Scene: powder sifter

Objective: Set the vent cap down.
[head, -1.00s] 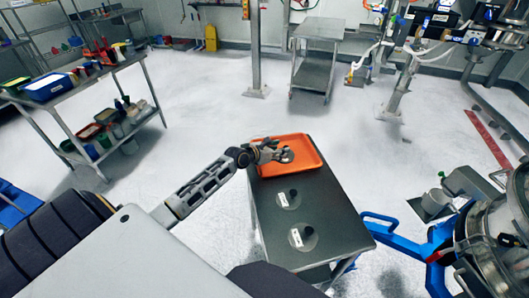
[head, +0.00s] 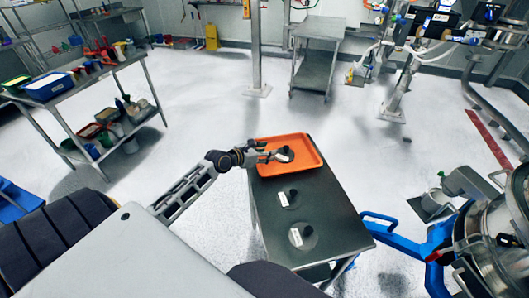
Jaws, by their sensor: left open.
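The vent cap (head: 288,155), a dark disc with a white label and a small knob, sits in the orange tray (head: 312,162) at the far end of the dark-topped cart. My left gripper (head: 274,157) is open, just left of the cap and over the tray's left part. I cannot tell whether a fingertip still touches the cap. Two similar dark discs with white labels lie on the cart top, one in the middle (head: 288,199) and one nearer (head: 302,236). My right gripper is not in view.
The cart top (head: 335,215) is bare to the right of the discs. A blue frame (head: 405,245) and metal machine (head: 500,240) stand close on the right. A loaded steel table (head: 90,85) stands at the left. Open floor surrounds the cart's far end.

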